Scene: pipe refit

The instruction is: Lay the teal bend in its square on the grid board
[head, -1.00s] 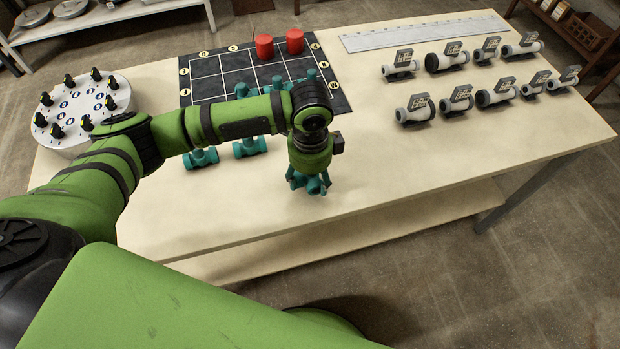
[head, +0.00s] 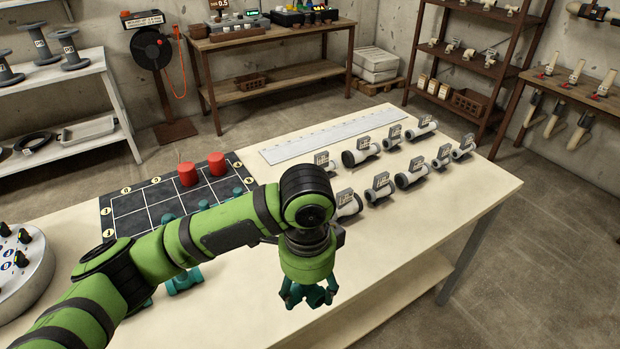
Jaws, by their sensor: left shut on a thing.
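My left gripper (head: 308,296) hangs fingers down near the front edge of the table. It is shut on a teal piece, taken to be the teal bend; the fingers and wrist cover much of it, so its shape is unclear. The black grid board (head: 127,206) with white lines lies behind my arm, to the left of the gripper. My left arm hides its lower right part. Teal fittings (head: 168,218) show on the board beside my arm. My right gripper is not in view.
Two red cylinders (head: 187,175) stand on the board's far side. Another teal fitting (head: 185,281) lies in front of the board, partly behind my arm. White tagged pipe pieces (head: 411,176) fill the table's right side. A round dial stand (head: 22,275) is at left.

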